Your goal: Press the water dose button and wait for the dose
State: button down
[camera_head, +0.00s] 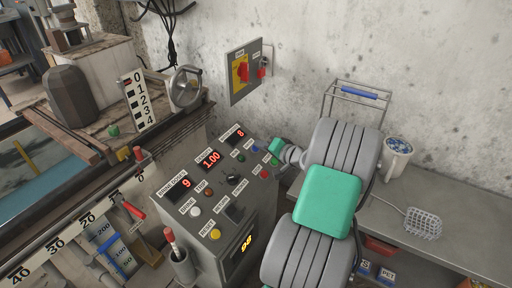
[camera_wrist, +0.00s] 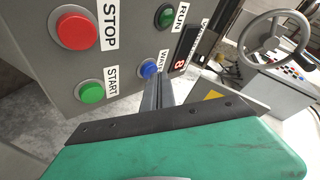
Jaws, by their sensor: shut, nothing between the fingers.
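The blue button (camera_wrist: 149,68) shows in the wrist view, beside a label that starts with "WAT" and is partly cut off by my fingers. My gripper (camera_wrist: 158,82) is shut and empty, with its narrow fingertips just beside and in front of the blue button. I cannot tell whether they touch it. In the head view my arm reaches to the upper right of the sloped control panel (camera_head: 211,206). My gripper's teal body shows there, but its fingertips are too small to make out. A red display (camera_head: 238,134) on the panel reads 8.
In the wrist view a red STOP button (camera_wrist: 77,28), a green START button (camera_wrist: 91,91) and a green RUN button (camera_wrist: 165,15) surround the blue one. A white mug (camera_head: 396,160) and a wire basket (camera_head: 423,224) stand on the bench at right. A wall switch box (camera_head: 245,71) hangs behind.

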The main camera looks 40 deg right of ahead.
jog(key=shift+s+r, duration=0.2)
jog(key=shift+r, duration=0.3)
jog(key=shift+d+r, duration=0.1)
jog(key=shift+s+d+r+p, duration=0.1)
jog(key=shift+s+r+p, duration=0.25)
jog(key=shift+r+p, duration=0.3)
jog(key=shift+s+d+r+p, duration=0.15)
jog(key=shift+s+r+p, duration=0.3)
jog(key=shift+r, duration=0.3)
jog(key=shift+s+d+r+p, duration=0.1)
jog(key=shift+s+r+p, duration=0.2)
jog(key=shift+r+p, duration=0.4)
